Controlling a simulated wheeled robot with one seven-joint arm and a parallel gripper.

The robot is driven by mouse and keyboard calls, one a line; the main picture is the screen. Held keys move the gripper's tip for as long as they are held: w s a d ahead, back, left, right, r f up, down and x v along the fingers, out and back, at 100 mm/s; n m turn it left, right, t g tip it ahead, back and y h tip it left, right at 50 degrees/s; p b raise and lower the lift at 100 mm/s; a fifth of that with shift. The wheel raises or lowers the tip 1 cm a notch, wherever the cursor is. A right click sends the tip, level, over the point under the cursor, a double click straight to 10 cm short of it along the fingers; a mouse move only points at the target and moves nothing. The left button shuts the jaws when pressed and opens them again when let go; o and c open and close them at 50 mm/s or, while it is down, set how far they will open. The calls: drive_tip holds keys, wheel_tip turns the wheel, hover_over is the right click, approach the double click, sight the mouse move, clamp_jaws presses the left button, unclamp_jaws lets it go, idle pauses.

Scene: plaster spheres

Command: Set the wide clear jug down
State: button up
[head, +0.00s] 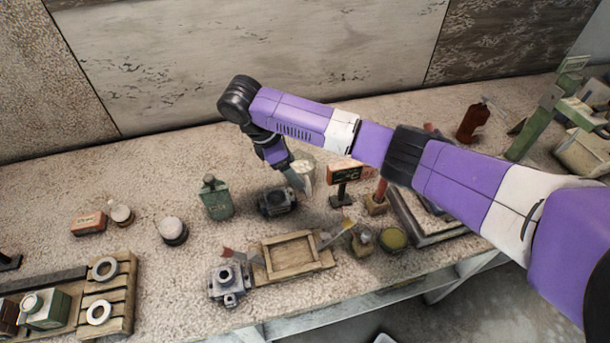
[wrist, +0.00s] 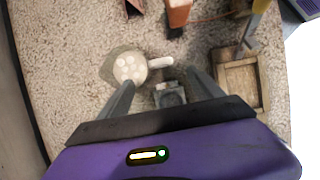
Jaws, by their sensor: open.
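The wide clear jug (head: 305,162) stands on the stone counter, partly hidden behind my gripper in the head view. In the wrist view the jug (wrist: 129,67) appears upright, with several white spheres inside and its pale handle pointing right. My gripper (head: 301,182) is open, its fingers angled down at the jug's near side. In the wrist view the gripper (wrist: 160,80) has its fingers spread, with nothing clasped between them. The handle shows just beyond the gap between the fingertips. I cannot tell whether a finger touches the jug.
A dark boxy device (head: 277,201) sits close to the gripper, with a green bottle (head: 216,198) to its left. An orange-topped sign stand (head: 345,174) is close on the right. A wooden tray (head: 291,271) lies nearer the front edge. The counter at back left is clear.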

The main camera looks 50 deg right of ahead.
sight(304, 178)
drive_tip(key=b+x, duration=0.2)
drive_tip(key=x, duration=0.3)
drive_tip(key=shift+f, duration=0.35)
drive_tip(key=shift+b+x, duration=0.5)
drive_tip(key=shift+x, duration=2.15)
clamp_jaws()
